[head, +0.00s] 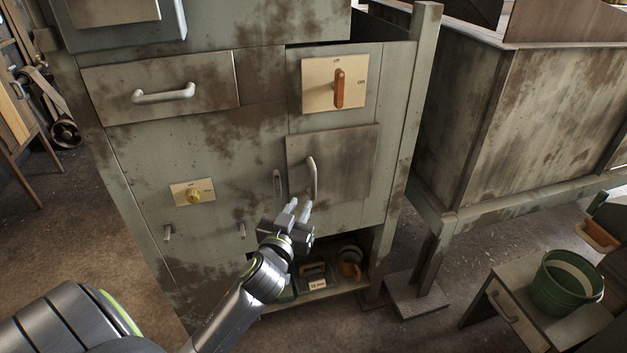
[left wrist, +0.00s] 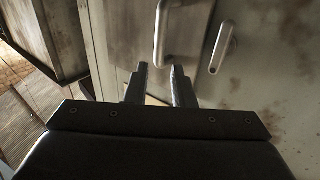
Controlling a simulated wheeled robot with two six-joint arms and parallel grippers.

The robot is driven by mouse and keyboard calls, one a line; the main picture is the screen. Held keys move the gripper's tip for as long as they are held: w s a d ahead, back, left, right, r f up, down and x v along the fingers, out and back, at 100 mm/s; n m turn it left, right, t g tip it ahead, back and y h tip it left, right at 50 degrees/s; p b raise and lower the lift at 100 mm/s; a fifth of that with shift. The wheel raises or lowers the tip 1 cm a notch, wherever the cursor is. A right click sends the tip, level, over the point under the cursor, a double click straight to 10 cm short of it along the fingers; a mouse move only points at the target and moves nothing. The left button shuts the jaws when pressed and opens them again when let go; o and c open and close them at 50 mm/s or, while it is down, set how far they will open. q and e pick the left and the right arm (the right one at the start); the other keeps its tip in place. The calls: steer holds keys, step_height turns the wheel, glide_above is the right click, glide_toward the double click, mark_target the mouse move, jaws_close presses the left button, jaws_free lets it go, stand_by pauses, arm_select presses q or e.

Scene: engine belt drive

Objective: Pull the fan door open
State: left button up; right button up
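The door (head: 345,165) is a stained grey-brown panel at the right of the cabinet front, below the switch plate. It looks shut against the cabinet. Its pale upright bar handle (head: 312,178) is near its left edge; the handle also shows in the left wrist view (left wrist: 160,40). My left gripper (head: 298,205) is just below that handle, fingers pointing up at it. In the left wrist view its two fingers (left wrist: 159,80) are apart with nothing between them, and the handle lies beyond their tips. No contact with the handle shows. My right gripper is not in view.
A second upright handle (head: 278,184) is left of the door. An orange lever (head: 339,88) is above it, a drawer (head: 160,90) and yellow knob (head: 194,195) to the left. An open shelf below holds boxes. A green bucket (head: 567,283) stands on a small table at right.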

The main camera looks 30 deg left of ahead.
mark_target(312, 183)
arm_select(q)
steer(key=x, duration=1.1)
steer(key=shift+f, duration=0.1)
jaws_close()
